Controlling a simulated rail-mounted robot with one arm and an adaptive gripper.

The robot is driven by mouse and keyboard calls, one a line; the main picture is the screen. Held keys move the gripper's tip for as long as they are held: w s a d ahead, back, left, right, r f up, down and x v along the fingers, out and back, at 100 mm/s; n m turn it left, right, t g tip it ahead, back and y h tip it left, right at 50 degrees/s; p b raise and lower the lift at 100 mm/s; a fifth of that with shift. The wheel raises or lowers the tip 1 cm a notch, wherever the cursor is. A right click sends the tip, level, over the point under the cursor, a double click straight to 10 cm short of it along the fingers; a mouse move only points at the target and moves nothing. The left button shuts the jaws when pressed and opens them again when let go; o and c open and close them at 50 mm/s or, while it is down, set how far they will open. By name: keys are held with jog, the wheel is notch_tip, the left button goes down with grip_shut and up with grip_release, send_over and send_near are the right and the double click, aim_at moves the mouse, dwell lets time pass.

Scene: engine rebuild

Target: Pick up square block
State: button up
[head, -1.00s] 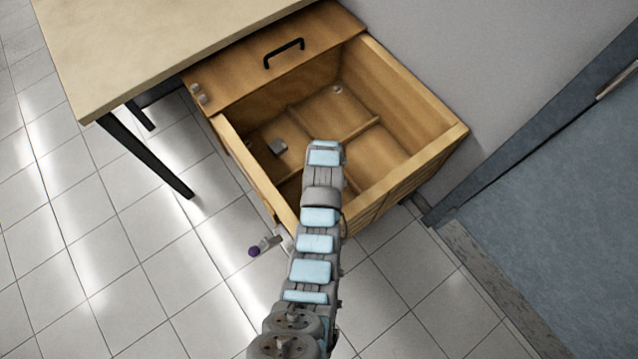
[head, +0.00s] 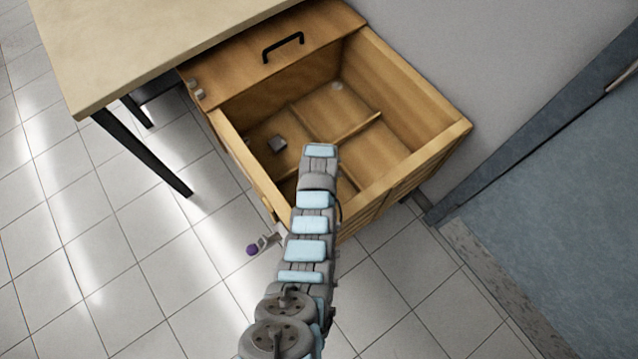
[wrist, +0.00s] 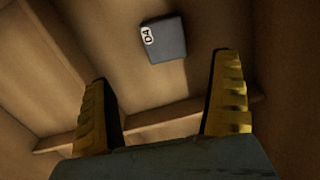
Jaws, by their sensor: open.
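The square block (wrist: 166,42) is a small dark grey block with a white label reading "D4". It lies on the floor of the open wooden drawer, and also shows in the head view (head: 278,144) in the drawer's left part. My gripper (wrist: 168,100) is open and empty, its two yellow ridged fingers spread apart. In the wrist view the block lies beyond the fingertips, near the line between them and not touching either. In the head view my arm reaches over the drawer's front wall, and the fingers are hidden behind the arm.
The drawer (head: 420,150) has low dividers on its floor and high side walls close around my gripper. A small pale round thing (head: 337,86) lies at the back. A desk (head: 150,40) stands at upper left, a blue door (head: 560,210) at right. Tiled floor is clear at left.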

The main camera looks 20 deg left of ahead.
jog(key=shift+f+b, duration=0.7)
jog(key=shift+f, duration=1.55)
jog(key=f+b, duration=0.1)
jog(key=s+f+b, duration=0.1)
jog(key=f, duration=0.1)
jog(key=shift+f, duration=0.15)
jog(key=shift+f+b, duration=0.4)
jog(key=shift+f, duration=0.6)
jog(key=shift+r, duration=0.1)
jog(key=c, duration=1.4)
